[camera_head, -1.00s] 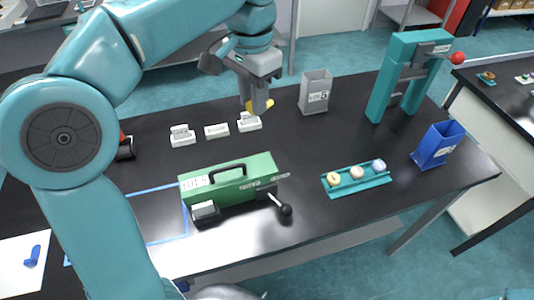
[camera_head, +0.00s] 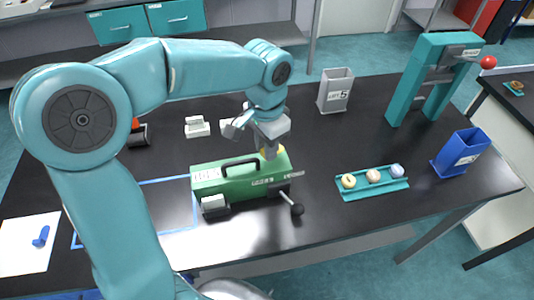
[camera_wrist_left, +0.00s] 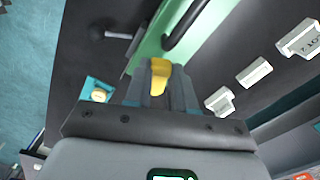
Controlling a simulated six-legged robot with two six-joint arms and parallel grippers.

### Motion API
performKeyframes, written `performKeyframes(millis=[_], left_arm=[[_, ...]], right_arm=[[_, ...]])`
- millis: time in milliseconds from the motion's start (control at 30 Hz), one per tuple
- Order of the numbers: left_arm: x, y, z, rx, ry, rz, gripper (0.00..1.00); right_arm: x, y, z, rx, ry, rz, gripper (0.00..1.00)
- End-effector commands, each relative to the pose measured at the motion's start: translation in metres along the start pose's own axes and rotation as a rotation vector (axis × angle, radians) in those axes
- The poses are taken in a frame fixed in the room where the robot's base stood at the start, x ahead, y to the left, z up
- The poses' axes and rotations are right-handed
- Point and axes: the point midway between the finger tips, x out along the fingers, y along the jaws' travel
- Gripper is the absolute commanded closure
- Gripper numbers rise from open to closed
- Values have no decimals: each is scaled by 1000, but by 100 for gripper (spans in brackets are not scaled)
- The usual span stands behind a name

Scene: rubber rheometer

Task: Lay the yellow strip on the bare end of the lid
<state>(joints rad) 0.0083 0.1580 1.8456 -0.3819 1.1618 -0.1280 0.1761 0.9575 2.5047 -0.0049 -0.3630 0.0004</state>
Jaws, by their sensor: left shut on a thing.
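My left gripper (camera_head: 268,153) is shut on the yellow strip (camera_wrist_left: 158,76), which shows between its fingertips in the left wrist view. In the head view only a small bit of the strip (camera_head: 266,153) shows. The gripper points down over the right end of the green machine (camera_head: 236,180), whose green lid (camera_head: 206,175) has a black handle. I cannot tell whether the strip touches the lid, because the fingers cover that spot. My right gripper is not in view.
White blocks (camera_head: 197,127) stand behind the machine. A grey bin (camera_head: 336,92), a teal press (camera_head: 437,75), a blue bin (camera_head: 460,152) and a teal tray with several round pieces (camera_head: 372,190) stand to the right.

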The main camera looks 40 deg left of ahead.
Motion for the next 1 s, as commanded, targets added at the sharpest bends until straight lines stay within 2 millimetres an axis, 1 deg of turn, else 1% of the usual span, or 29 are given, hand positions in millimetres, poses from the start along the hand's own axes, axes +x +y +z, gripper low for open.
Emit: performKeyframes(millis=[33,100,200,467,600,633,700,1000], left_arm=[[11,0,1,0,-6,2,100],[22,0,0,0,-5,2,100],[31,0,-1,0,-3,1,100],[32,0,-1,0,-1,0,100],[37,0,-1,0,-1,0,100],[36,0,-1,0,-1,0,70],[36,0,-1,0,-1,0,50],[33,0,-1,0,-1,0,50]], right_arm=[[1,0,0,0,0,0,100],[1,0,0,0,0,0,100],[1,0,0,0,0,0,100],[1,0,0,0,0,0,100],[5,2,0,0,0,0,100],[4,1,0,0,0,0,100],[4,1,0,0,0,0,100],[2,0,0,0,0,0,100]])
